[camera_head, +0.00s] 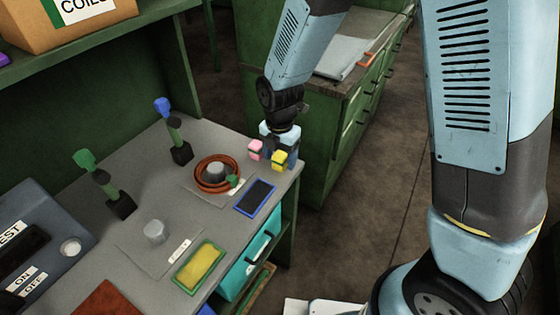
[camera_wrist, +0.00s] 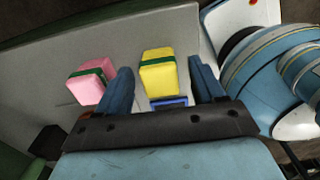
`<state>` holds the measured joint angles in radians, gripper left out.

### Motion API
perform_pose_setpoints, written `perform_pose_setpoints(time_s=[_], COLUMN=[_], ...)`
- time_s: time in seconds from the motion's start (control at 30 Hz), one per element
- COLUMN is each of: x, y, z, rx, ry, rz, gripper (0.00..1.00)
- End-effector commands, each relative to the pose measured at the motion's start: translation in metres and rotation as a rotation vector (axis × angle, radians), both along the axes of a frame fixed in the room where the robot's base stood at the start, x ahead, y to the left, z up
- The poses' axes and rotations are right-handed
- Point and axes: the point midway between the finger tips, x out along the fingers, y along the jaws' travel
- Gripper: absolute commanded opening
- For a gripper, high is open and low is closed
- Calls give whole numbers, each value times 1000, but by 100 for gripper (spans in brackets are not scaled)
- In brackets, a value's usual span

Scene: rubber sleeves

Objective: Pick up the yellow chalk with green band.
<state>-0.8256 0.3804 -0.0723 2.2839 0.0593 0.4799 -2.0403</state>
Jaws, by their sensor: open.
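The yellow chalk with green band (camera_wrist: 158,76) is a yellow block with a green strip around it. In the head view the yellow chalk (camera_head: 279,159) stands near the right edge of the grey bench. My gripper (camera_wrist: 160,85) is open, its two blue fingers on either side of the yellow chalk in the wrist view, with gaps at both sides. In the head view my gripper (camera_head: 279,150) is low over the bench at the chalk, partly hiding its own fingers. A pink chalk with a green band (camera_wrist: 90,82) lies just outside the left finger; it also shows in the head view (camera_head: 256,149).
A blue-framed dark pad (camera_head: 255,197), a coiled brown ring (camera_head: 217,174) and a yellow pad in a green frame (camera_head: 199,267) lie on the bench (camera_head: 140,205). Two posts with blue and green tops stand farther left. The bench edge is close on the right.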

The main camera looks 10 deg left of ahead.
Motion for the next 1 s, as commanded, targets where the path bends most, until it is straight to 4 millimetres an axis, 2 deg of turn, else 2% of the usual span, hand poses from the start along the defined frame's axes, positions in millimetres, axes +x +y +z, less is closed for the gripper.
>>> perform_pose_setpoints(time_s=[0.13,0.4,1.0], x=[0,0,0], y=[0,0,0], z=[-10,-12,-11], rx=[0,1,1], ry=[-1,-1,-1], rz=[0,0,0], gripper=[68,67,10])
